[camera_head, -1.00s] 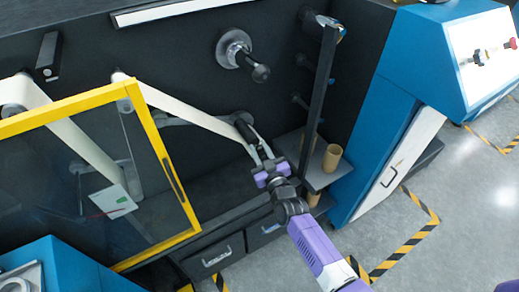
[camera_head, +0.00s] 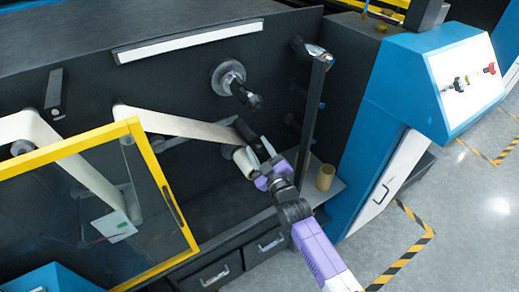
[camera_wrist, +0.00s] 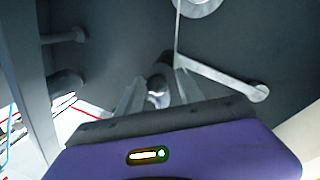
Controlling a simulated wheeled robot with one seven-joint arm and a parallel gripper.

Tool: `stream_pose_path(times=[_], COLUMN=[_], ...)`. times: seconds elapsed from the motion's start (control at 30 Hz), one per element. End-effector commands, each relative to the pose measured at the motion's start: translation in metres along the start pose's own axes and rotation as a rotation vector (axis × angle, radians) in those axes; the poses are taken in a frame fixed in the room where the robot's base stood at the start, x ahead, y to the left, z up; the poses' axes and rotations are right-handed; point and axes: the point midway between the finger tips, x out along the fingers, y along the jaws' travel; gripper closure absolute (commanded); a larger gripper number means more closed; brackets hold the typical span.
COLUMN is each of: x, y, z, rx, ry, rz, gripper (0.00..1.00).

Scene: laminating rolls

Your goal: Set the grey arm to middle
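The grey arm (camera_wrist: 225,79) shows in the wrist view as a light grey bar from a round pivot at the right to a dark end near my fingers. In the head view it is mostly behind the white film. A pale roller (camera_head: 243,162) at the film's end sits just left of my gripper (camera_head: 258,148). In the wrist view my gripper (camera_wrist: 158,84) has its fingers apart, with a rounded end between them and narrow gaps beside it. Contact with the arm cannot be made out.
The white film (camera_head: 180,125) runs down to the roller from the left. A yellow-framed clear door (camera_head: 155,165) stands at the left. A spindle (camera_head: 235,82) is above my gripper. A dark upright post (camera_head: 313,110) and a tan cardboard core (camera_head: 325,177) stand at the right.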

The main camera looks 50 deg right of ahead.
Motion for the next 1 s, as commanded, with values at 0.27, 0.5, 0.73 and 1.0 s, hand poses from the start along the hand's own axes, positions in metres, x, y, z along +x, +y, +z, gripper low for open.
stream_pose_path(times=[0.27,0.5,0.73,1.0], x=[0.000,-0.018,-0.056,-0.077], y=[0.002,0.002,0.001,0.001], z=[0.001,0.003,0.003,0.001], rx=[0.001,-0.001,0.001,0.000], ry=[-0.002,-0.004,-0.005,-0.002], rz=[0.002,0.003,0.003,0.002], gripper=[0.52,0.52,0.52,0.52])
